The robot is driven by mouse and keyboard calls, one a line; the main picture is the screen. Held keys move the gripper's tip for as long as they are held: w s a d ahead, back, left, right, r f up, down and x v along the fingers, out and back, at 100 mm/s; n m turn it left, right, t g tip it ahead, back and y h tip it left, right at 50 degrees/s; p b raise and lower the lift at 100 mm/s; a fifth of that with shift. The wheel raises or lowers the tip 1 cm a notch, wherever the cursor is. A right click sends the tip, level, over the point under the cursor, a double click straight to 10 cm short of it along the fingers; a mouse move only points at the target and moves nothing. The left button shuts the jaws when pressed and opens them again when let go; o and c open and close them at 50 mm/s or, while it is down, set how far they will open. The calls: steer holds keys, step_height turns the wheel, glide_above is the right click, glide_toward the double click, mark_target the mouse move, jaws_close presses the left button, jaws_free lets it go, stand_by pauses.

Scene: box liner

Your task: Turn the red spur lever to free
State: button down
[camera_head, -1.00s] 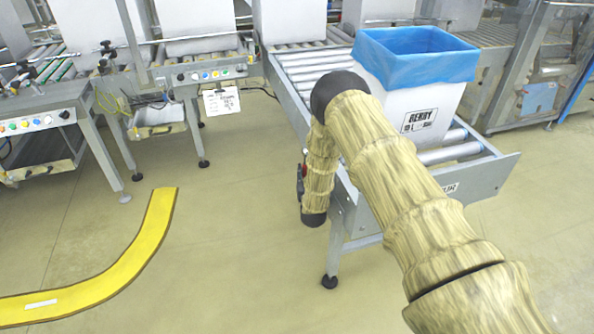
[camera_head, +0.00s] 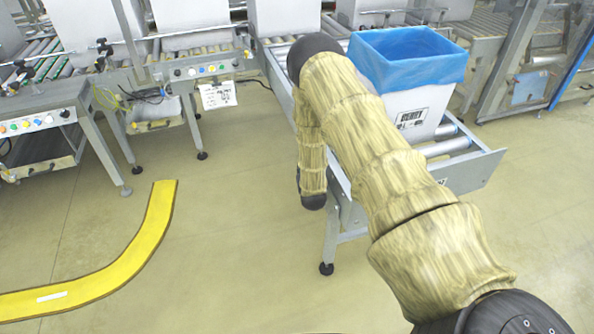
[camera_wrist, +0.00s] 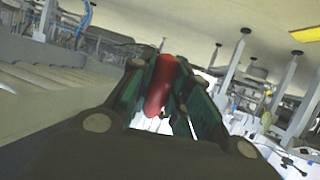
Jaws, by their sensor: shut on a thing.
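The red spur lever (camera_wrist: 160,86) shows in the wrist view as a smooth red handle between the two fingers of my gripper (camera_wrist: 166,100). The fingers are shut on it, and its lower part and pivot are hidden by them. In the head view my arm covers the gripper and the lever, so neither can be made out there. My arm reaches down beside the left side of the roller conveyor spur (camera_head: 470,168).
A white box with a blue liner (camera_head: 405,60) stands on the spur's rollers. Control stations (camera_head: 40,112) and more conveyors line the back and left. A yellow curved floor strip (camera_head: 125,262) lies on open floor at left.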

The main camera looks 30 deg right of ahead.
steer(key=c, duration=1.3)
jaws_free()
steer(key=shift+d, duration=0.15)
